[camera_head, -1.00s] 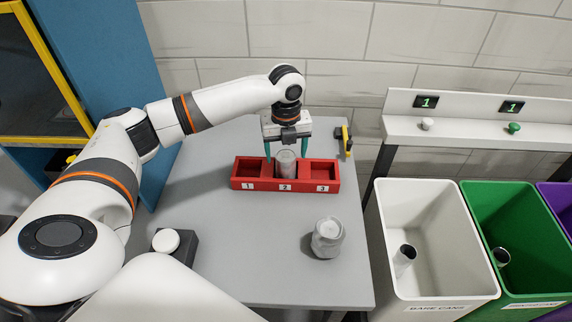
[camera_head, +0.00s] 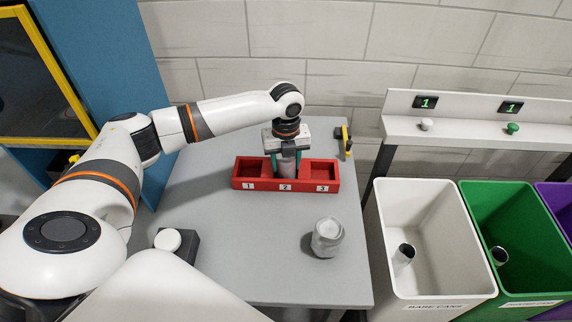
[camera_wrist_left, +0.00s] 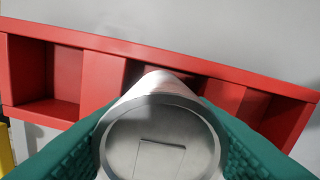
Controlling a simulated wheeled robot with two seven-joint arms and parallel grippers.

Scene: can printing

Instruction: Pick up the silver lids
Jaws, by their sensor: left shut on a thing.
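A silver cylinder (camera_head: 287,168) with a flat, lid-like top stands upright in compartment 2 of the red tray (camera_head: 247,184). Whether it is one piece or a stack of lids, I cannot tell. My left gripper (camera_head: 286,164) points down over that compartment, its teal fingers shut on the cylinder's two sides. In the left wrist view the cylinder's round top (camera_wrist_left: 160,143), with a faint rectangular mark, fills the space between the fingers. Its lower part is hidden. My right gripper is not in view.
A grey, jar-like container (camera_head: 327,239) stands at the table's front right. A yellow and black tool (camera_head: 346,140) lies behind the tray. White (camera_head: 385,225) and green (camera_head: 483,250) bins, each holding a can, stand to the right. The table's front middle is clear.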

